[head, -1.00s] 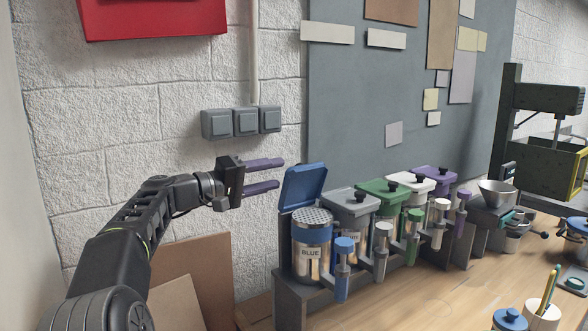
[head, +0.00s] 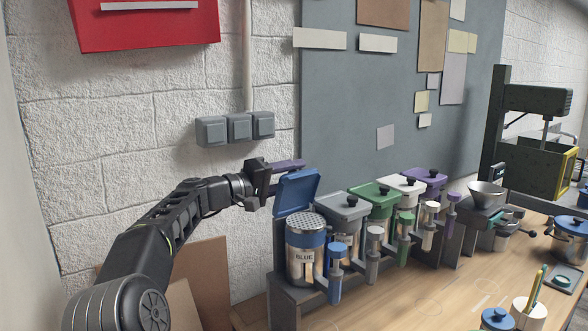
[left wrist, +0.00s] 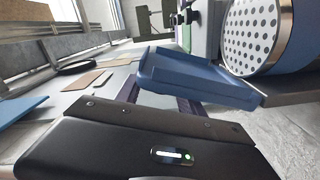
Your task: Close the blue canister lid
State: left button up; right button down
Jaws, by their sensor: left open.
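The blue canister (head: 305,255), labelled BLUE, stands at the near left end of the row. Its perforated metal top (head: 306,222) is uncovered. Its blue lid (head: 297,192) stands raised, tilted up at the back. My left gripper (head: 290,168) is open at the lid's upper rear side; its upper purple finger shows above the lid, and the lower is mostly hidden behind it. In the left wrist view the lid (left wrist: 195,82) lies across the purple fingers, beside the perforated top (left wrist: 256,35); I cannot tell whether they touch. My right gripper is out of view.
Grey (head: 344,208), green (head: 375,195), white (head: 402,186) and purple (head: 426,178) lidded canisters continue the row rightward. A blue-topped dispenser (head: 336,270) stands before the blue canister. Grey switch boxes (head: 238,128) are on the wall behind.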

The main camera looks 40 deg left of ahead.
pick_arm(q)
jog(key=shift+w+d, duration=0.1)
jog(key=shift+w, duration=0.15)
grip_shut()
dwell(0.3)
jog(key=shift+f, duration=0.1)
dwell(0.8)
